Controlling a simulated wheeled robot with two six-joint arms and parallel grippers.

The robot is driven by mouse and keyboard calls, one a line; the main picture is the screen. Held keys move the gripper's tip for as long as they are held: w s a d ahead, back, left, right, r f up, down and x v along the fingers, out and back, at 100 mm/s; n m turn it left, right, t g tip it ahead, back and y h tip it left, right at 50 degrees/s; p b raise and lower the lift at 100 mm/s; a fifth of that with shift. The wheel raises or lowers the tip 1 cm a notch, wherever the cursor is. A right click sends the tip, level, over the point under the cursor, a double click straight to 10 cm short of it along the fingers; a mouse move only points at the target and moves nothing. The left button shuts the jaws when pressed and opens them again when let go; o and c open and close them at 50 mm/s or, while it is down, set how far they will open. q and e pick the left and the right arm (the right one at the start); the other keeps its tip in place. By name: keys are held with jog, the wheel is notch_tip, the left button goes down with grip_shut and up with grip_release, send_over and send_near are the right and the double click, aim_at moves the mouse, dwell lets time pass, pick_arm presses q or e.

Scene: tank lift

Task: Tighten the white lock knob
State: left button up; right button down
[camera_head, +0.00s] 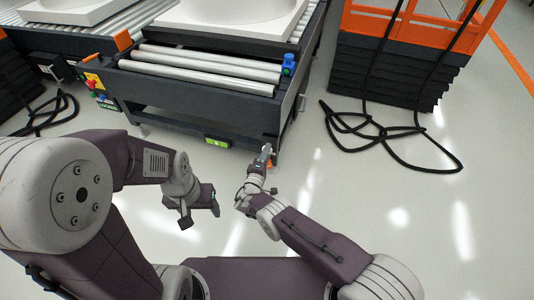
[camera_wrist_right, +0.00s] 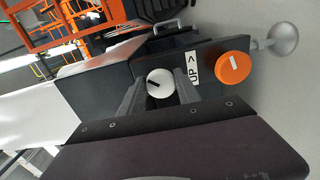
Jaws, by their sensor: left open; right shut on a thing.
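The white lock knob (camera_wrist_right: 160,83), round with a black line across its face, sits between the fingers of my right gripper (camera_wrist_right: 159,92) in the right wrist view. My right gripper (camera_head: 267,152) is shut on it, at the lower front corner of the dark conveyor frame (camera_head: 200,93). In the head view the white knob is hidden or too small to tell. An orange knob (camera_wrist_right: 232,67) with a white line is to the right of it, past a label reading "UP >" (camera_wrist_right: 193,68). My left gripper (camera_head: 200,212) is open and empty, over the floor.
The conveyor carries metal rollers (camera_head: 205,67) and a large white block (camera_head: 225,28). A blue part (camera_head: 288,66) is on its right corner. An orange-framed rack (camera_head: 395,50) stands at the right, with black cables (camera_head: 385,140) on the floor. Floor at lower right is clear.

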jog(key=c, duration=0.9)
grip_release()
jog(key=shift+o, duration=0.2)
jog(key=p+v, duration=0.4)
jog(key=v, duration=0.5)
